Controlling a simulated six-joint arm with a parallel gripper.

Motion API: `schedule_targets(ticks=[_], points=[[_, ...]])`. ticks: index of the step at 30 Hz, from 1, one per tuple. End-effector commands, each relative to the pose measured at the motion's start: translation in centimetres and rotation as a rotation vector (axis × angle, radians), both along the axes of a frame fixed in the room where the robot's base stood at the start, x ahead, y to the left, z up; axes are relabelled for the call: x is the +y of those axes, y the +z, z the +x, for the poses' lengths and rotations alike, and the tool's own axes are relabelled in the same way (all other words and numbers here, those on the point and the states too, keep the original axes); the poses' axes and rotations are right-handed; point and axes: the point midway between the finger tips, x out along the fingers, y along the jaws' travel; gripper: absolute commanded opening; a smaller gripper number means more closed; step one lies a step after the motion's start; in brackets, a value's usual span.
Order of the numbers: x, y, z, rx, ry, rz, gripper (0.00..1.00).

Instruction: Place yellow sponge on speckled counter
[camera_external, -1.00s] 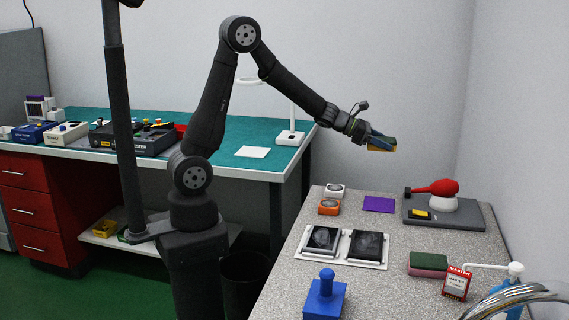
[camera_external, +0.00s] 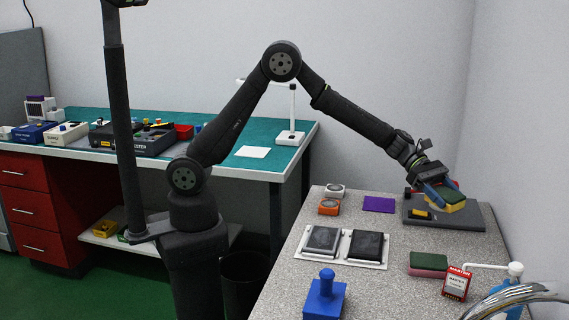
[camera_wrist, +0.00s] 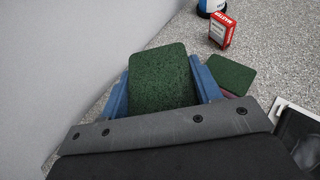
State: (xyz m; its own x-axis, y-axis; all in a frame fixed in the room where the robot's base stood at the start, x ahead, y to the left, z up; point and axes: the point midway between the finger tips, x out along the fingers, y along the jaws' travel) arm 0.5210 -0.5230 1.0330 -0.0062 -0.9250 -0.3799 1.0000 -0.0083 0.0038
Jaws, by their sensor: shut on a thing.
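The yellow sponge (camera_external: 446,206) has a green top and is held between the blue fingers of my gripper (camera_external: 437,196). In the wrist view its green face (camera_wrist: 161,78) fills the space between the two fingers. In the external view the sponge is over the dark grey board at the back right of the counter; I cannot tell whether it touches anything below. The speckled counter (camera_external: 390,290) spreads below and in front of my gripper. In the wrist view the counter (camera_wrist: 283,45) shows beyond the sponge.
The dark grey board (camera_external: 475,219) carries a red-topped item, mostly hidden by my gripper. A green and maroon sponge (camera_external: 428,263), a red box (camera_external: 457,283), a white tray with dark pads (camera_external: 344,261) and a purple square (camera_external: 379,204) lie around. Counter between them is clear.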

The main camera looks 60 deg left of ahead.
Motion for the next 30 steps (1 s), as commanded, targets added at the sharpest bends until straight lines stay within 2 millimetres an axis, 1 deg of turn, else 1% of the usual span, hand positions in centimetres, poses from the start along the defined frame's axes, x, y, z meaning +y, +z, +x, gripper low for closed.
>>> schedule_targets(ticks=[1, 6, 16, 24, 30], points=[[0.3, -1.4, 0.1, 0.008, 0.006, 0.006, 0.34], [0.3, -3.8, 0.1, 0.007, 0.007, 0.005, 0.34], [0.3, -6.1, 0.2, 0.005, 0.009, 0.004, 0.34], [0.4, -9.2, 0.2, 0.006, 0.009, 0.005, 0.34], [0.4, -10.8, 0.2, 0.005, 0.009, 0.004, 0.34]])
